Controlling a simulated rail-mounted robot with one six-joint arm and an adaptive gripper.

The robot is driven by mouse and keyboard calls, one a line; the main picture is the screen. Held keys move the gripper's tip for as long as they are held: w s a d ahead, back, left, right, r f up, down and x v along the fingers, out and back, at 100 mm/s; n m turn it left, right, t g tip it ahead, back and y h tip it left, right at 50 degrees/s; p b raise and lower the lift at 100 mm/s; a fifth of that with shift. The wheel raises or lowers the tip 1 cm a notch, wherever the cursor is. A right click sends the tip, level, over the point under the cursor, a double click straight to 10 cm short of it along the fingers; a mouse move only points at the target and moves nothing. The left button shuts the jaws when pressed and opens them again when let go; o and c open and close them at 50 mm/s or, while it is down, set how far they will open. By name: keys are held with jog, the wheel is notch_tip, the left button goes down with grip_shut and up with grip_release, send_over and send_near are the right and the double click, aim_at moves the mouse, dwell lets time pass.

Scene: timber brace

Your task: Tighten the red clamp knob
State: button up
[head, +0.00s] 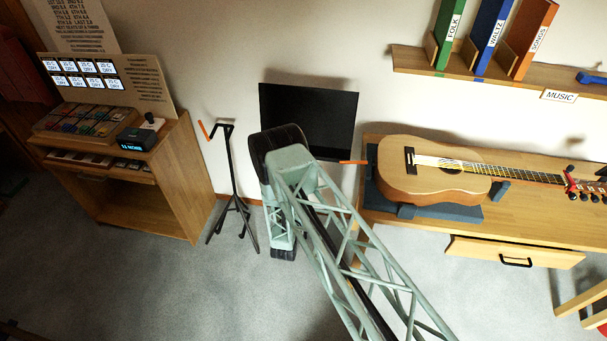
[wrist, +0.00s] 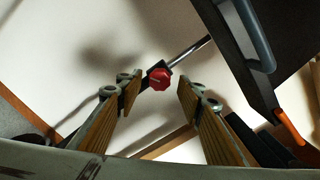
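The red clamp knob (wrist: 159,78) is in the middle of the wrist view, lobed and set at a dark clamp on a shiny metal rod (wrist: 188,52). My gripper (wrist: 159,94) is open, with one wood-faced finger to the left of the knob and one to the right. The knob shows in the gap, beyond or level with the fingertips; I cannot tell which. Neither finger visibly touches it. In the head view my arm hides the knob and the gripper. A dark panel (head: 325,115) stands behind my arm there.
A thin black stand (head: 233,175) with an orange tip is left of my arm. A guitar (head: 420,175) lies on the wooden desk (head: 540,220) at right. A wooden cabinet (head: 180,185) is at left. In the wrist view, a dark panel edge (wrist: 240,60) and orange tip (wrist: 289,127) are close at right.

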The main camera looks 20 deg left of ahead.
jog(key=shift+w+a, duration=0.15)
jog(key=shift+w, duration=0.9)
jog(key=shift+w+a, duration=0.15)
jog(key=shift+w, duration=0.85)
jog(key=shift+c, duration=0.4)
jog(key=c, duration=0.8)
